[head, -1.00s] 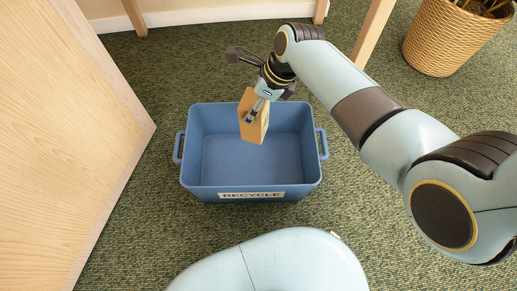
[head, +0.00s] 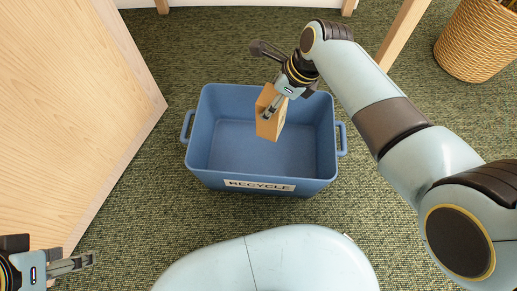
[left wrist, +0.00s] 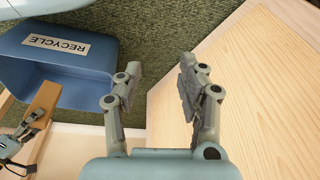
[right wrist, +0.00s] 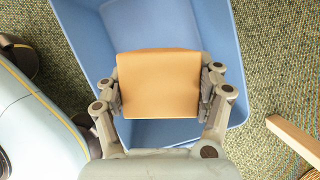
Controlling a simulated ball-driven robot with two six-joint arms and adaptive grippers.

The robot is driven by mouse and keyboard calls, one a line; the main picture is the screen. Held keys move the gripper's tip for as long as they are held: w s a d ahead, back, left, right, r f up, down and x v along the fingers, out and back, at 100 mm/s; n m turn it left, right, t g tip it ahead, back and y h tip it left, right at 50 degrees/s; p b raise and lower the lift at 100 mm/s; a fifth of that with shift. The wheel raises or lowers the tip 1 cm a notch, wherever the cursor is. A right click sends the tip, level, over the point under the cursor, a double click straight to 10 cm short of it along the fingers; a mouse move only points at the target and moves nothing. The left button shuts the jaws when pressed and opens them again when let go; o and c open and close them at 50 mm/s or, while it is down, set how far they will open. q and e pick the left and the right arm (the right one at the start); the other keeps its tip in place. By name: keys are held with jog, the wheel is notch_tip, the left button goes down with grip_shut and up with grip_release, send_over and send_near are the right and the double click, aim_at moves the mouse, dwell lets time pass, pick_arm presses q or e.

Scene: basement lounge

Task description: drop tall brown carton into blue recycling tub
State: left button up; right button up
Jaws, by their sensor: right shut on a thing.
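The tall brown carton (head: 270,113) is held by my right gripper (head: 272,106) above the blue recycling tub (head: 215,170), over its inside and a little right of its middle. In the right wrist view the fingers (right wrist: 160,92) press on both sides of the carton (right wrist: 158,84), with the tub (right wrist: 85,35) below. The tub carries a RECYCLE label on its near side and looks empty where I can see in. My left gripper (head: 75,265) is at the lower left, away from the tub. In the left wrist view its fingers (left wrist: 158,95) are apart with nothing between them.
Wooden legs (head: 402,35) and a woven basket (head: 478,40) are at the back right. Green carpet (head: 150,215) is clear around the tub.

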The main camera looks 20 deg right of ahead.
pick_arm(q)
jog(key=shift+w+d+r, duration=0.15)
jog(key=shift+w+r, duration=0.05)
jog(key=shift+r, duration=0.2)
pick_arm(e)
jog(key=shift+f, duration=0.2)
jog(key=o, duration=1.2)
jog(key=v, duration=1.2)
